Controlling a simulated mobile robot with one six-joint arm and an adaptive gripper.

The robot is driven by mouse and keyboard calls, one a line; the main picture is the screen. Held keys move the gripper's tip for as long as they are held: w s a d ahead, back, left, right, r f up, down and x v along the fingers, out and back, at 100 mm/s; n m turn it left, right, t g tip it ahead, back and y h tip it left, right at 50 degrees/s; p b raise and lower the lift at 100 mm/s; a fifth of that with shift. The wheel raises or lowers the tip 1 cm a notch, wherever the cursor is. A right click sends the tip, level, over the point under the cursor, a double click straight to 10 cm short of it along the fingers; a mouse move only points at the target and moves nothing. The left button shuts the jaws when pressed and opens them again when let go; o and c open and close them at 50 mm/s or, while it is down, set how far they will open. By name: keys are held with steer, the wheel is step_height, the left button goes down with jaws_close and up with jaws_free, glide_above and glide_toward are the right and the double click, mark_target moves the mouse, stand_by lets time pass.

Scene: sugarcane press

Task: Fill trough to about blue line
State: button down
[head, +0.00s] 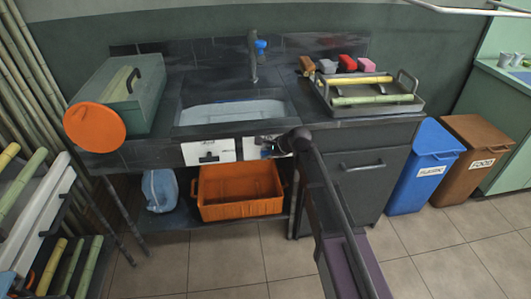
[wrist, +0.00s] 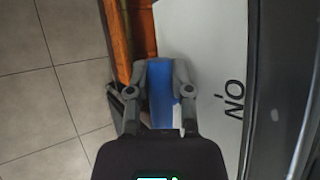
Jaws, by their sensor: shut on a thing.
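The sunken trough (head: 232,111) is in the middle of the dark counter in the head view, with a pale, whitish inside. I cannot make out a blue line or tell the water level. A grey tap (head: 253,66) with a blue part on top stands behind it, and I see no clear stream. My gripper (head: 270,147) is at the right white panel (head: 250,147) on the counter's front. In the wrist view, my gripper (wrist: 160,68) is shut on a blue handle (wrist: 160,95) beside the white panel (wrist: 205,60), which bears black letters.
An orange crate (head: 240,192) and a blue jug (head: 160,190) are on the shelf below. A green box (head: 120,95) and an orange disc (head: 95,127) are at left. A tray of cane (head: 330,108) is at right. Blue (head: 415,175) and brown (head: 470,165) bins stand farther right.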

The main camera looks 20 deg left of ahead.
steer(key=c, duration=0.8)
jaws_free()
steer(key=shift+y+b, duration=0.5)
steer(key=shift+b, duration=0.1)
